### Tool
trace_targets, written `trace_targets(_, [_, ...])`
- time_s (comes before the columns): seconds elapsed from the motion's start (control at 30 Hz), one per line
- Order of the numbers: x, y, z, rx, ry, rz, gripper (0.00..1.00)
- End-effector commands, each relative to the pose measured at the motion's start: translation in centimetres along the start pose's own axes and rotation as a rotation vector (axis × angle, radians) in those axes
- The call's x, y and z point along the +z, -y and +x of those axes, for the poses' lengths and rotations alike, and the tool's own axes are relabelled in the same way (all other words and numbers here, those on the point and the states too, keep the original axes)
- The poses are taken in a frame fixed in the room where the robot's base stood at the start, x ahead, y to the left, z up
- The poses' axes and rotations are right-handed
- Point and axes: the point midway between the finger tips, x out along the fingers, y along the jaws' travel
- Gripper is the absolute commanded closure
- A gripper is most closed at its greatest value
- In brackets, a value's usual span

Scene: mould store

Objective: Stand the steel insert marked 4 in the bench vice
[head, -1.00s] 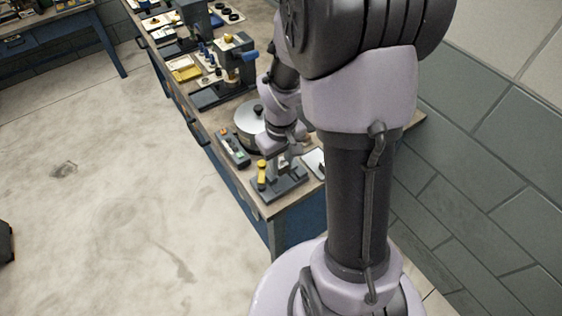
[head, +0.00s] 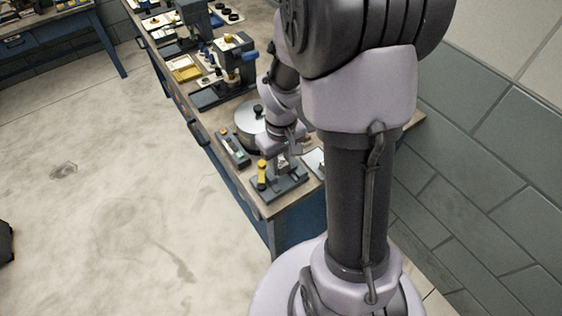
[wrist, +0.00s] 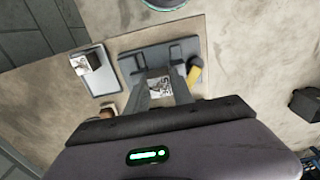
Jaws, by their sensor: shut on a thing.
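My gripper (wrist: 160,88) is shut on a small steel insert (wrist: 158,87), whose pale top face carries a dark mark too small to read. It holds the insert over the bench vice, a grey base (wrist: 128,63) with raised jaws and a yellow handle (wrist: 194,76). In the head view the vice (head: 290,187) stands near the bench's end, with its yellow handle (head: 261,176) at the left and my gripper (head: 283,162) right above it. The insert's lower end and its contact with the jaws are hidden.
A pale tray (wrist: 103,84) beside the vice holds another marked block (wrist: 88,62). A round lidded metal pot (head: 248,118) and a narrow grey box with coloured parts (head: 233,148) stand close by. More equipment fills the bench farther back. The floor at left is mostly clear.

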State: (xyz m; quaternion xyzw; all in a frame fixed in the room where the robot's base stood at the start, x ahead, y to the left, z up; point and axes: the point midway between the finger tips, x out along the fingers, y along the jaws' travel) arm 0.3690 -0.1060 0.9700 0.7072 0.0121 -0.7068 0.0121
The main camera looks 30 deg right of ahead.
Motion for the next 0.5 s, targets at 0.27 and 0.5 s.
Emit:
trace_targets(0.27, [-0.02, -0.01, 0.01, 0.000, 0.000, 0.000, 0.67])
trace_targets(0.5, [-0.01, 0.00, 0.02, 0.000, 0.000, 0.000, 0.46])
